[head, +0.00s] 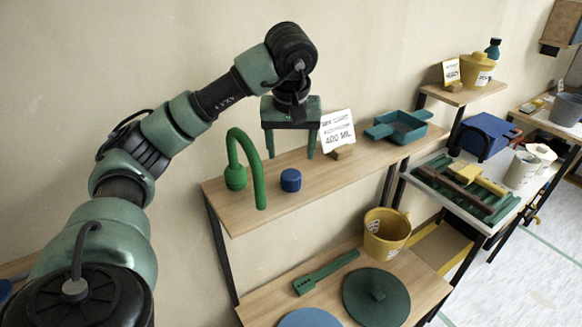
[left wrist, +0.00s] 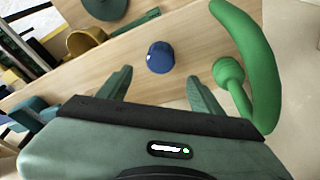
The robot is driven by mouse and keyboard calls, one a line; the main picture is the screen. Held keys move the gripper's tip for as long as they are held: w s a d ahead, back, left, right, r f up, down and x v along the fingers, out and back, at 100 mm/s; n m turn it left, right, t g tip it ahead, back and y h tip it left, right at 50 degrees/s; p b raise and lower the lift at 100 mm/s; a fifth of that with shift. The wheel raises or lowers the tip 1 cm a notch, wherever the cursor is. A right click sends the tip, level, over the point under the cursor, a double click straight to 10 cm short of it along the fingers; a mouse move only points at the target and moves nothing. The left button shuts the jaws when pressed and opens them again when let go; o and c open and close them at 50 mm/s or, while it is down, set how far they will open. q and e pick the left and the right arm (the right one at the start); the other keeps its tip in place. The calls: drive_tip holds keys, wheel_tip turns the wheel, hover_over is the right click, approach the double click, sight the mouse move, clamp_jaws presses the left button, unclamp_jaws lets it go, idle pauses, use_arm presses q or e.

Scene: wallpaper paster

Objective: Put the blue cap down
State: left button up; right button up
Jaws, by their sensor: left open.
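The blue cap (head: 291,180) stands on the upper wooden shelf, just right of the green curved faucet (head: 250,165). It also shows in the left wrist view (left wrist: 160,57), ahead of and between the two fingers, with bare wood around it. My left gripper (head: 307,143) is above the shelf, behind and to the right of the cap in the head view. Its fingers are apart and nothing is between them. In the left wrist view my left gripper (left wrist: 158,92) is open and apart from the cap. My right gripper is not in view.
A white card reading 400 ML (head: 337,130) stands right of my left gripper. A teal tray (head: 402,126) is farther right on the shelf. A yellow bucket (head: 386,233) and a green round lid (head: 376,297) are on the lower shelf. The shelf front before the card is clear.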

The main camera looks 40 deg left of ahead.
use_arm(q)
drive_tip(key=v, duration=0.2)
drive_tip(key=shift+s+r, duration=0.1)
drive_tip(key=shift+r, duration=0.2)
idle(0.3)
